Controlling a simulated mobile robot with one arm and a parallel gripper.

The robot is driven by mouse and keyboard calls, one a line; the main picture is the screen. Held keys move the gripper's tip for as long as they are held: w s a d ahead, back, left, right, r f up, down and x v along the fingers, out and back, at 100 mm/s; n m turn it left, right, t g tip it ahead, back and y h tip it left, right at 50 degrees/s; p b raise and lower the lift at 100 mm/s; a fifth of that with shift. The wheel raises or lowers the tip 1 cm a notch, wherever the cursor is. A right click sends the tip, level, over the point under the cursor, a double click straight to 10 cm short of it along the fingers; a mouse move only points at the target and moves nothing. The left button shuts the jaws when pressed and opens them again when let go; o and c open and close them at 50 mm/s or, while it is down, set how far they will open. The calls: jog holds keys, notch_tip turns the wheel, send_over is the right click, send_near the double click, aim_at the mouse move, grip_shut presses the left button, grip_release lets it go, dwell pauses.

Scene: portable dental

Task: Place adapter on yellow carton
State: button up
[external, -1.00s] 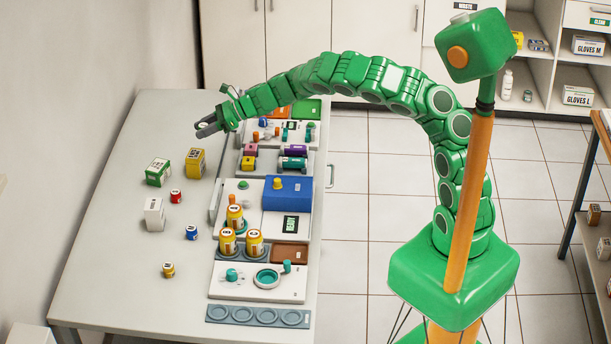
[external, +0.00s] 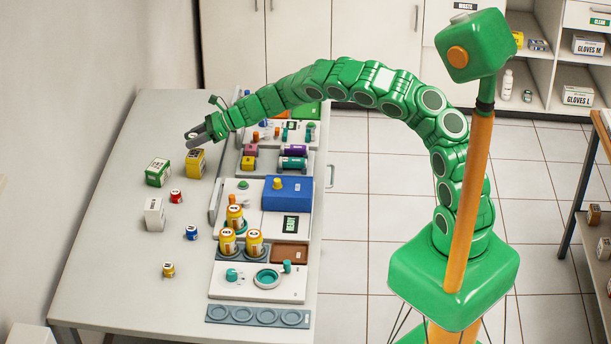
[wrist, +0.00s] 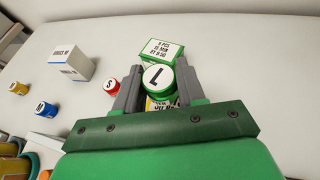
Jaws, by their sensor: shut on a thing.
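My gripper (external: 197,137) is shut on the adapter, a round green piece with a white top marked L (wrist: 157,76), in the wrist view. In the external view, the adapter between the fingers shows only as a small pale top. The yellow carton (external: 195,164) stands upright on the table. In the external view, my gripper is just above and behind it. In the wrist view, the yellow carton (wrist: 161,103) shows just below the adapter, mostly hidden by the adapter and my gripper. I cannot tell whether they touch.
A green-and-white carton (external: 158,173) stands left of the yellow carton. A small red jar (external: 176,196), white carton (external: 155,214), blue jar (external: 192,232) and yellow jar (external: 168,270) stand nearer. Equipment with a blue box (external: 289,192) lines the right side. The table's left side is clear.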

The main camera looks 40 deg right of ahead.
aim_at(195, 154)
jog(key=shift+w+f, duration=0.15)
jog(key=shift+f, duration=1.6)
jog(key=shift+f, duration=0.15)
jog(key=o, duration=1.1)
jog(key=shift+c, duration=0.2)
jog(key=shift+r, duration=0.2)
jog(key=v, duration=1.2)
jog(key=shift+f, duration=0.1)
